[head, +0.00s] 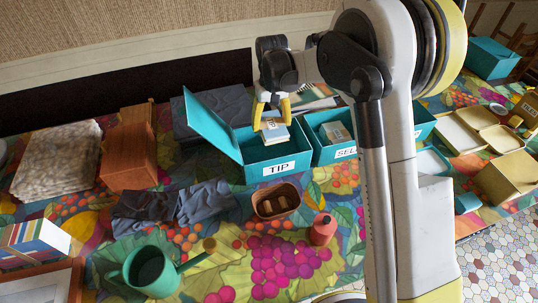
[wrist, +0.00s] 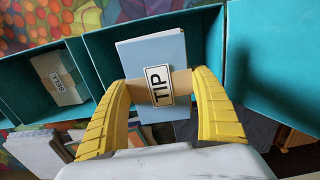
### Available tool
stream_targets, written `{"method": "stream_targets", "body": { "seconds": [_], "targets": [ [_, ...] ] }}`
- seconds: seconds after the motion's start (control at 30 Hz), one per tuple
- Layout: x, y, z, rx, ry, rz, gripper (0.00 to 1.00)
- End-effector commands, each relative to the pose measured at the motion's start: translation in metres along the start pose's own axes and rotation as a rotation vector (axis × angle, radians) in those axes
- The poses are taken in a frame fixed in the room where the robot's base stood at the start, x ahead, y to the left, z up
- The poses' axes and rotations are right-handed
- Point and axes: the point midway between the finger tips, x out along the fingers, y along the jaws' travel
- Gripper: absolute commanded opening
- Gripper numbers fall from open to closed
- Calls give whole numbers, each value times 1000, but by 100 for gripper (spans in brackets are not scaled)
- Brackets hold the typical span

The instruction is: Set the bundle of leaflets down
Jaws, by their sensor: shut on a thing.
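My gripper (head: 272,104) points down over the teal box labelled TIP (head: 279,168) and is shut on the bundle of leaflets (head: 275,134). In the wrist view, my gripper's yellow fingers (wrist: 162,84) press on both sides of the bundle (wrist: 150,53). The bundle is pale blue with a brown band and a TIP tag. The teal walls of the TIP box (wrist: 213,32) surround part of it. It is at the box's opening; I cannot tell whether it touches the floor. The box's lid (head: 213,122) stands open on the left.
A second teal box (head: 322,152) stands close on the right, its label partly hidden by my arm, with a tagged bundle (head: 335,132) inside. A wooden box (head: 128,148), grey cloth (head: 207,202), brown basket (head: 290,206) and green watering can (head: 148,270) are on the patterned table cover.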

Motion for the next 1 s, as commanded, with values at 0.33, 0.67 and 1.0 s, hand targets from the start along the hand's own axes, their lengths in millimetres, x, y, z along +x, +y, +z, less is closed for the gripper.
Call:
{"method": "stream_targets", "body": {
  "seconds": [0.33, 0.67, 1.0],
  "targets": [
    [88, 0, 0, 1, 0, 0, 36],
    [122, 0, 0, 1, 0, 0, 36],
    [144, 0, 0, 1, 0, 0, 36]
  ]
}}
